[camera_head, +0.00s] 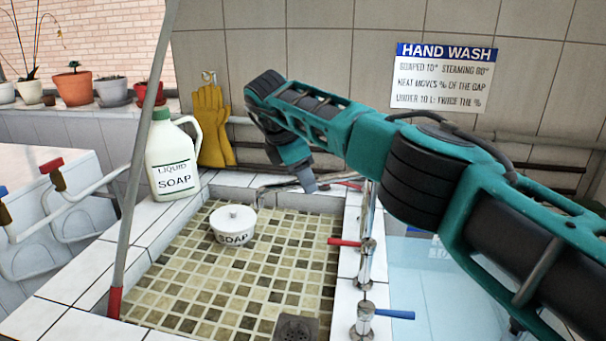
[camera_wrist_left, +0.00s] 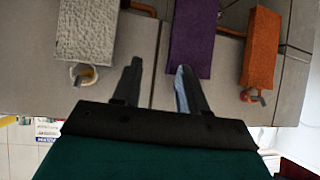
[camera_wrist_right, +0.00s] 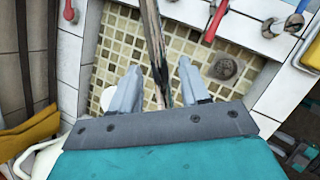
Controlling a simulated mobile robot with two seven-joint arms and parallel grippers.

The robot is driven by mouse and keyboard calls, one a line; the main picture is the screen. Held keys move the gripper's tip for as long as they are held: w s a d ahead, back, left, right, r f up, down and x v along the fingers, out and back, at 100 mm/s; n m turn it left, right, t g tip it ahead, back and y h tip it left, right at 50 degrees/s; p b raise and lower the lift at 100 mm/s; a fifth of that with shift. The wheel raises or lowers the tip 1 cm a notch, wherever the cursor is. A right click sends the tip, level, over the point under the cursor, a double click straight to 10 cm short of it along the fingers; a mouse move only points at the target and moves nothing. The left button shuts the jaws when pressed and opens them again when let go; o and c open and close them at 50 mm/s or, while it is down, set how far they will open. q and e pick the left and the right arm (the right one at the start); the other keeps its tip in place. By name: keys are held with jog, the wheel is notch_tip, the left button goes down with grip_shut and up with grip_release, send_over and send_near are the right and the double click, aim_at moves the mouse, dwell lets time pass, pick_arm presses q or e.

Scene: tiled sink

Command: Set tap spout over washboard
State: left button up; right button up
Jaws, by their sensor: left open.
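The tap spout (camera_head: 278,186) is a thin metal pipe reaching over the back of the tiled basin, left of a tap with a red lever (camera_head: 345,242). My right gripper (camera_head: 304,181) is over the spout, fingers pointing down. In the right wrist view the spout (camera_wrist_right: 154,45) passes between the two fingers (camera_wrist_right: 158,92), which stand apart with gaps on both sides. I cannot identify a washboard in any view; my right arm covers part of the right-hand basin. My left gripper (camera_wrist_left: 158,88) is open and empty, seen only in its wrist view.
A white soap pot (camera_head: 233,225) stands in the basin, with a drain (camera_head: 296,328) in front. A liquid soap bottle (camera_head: 174,160) and yellow gloves (camera_head: 211,125) are behind left. A blue-lever tap (camera_head: 390,314) is at front. A purple cloth (camera_wrist_left: 193,40) hangs before my left gripper.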

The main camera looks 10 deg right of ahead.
jog(key=v, duration=1.3)
jog(key=shift+p, duration=0.3)
jog(key=shift+a+f, duration=0.1)
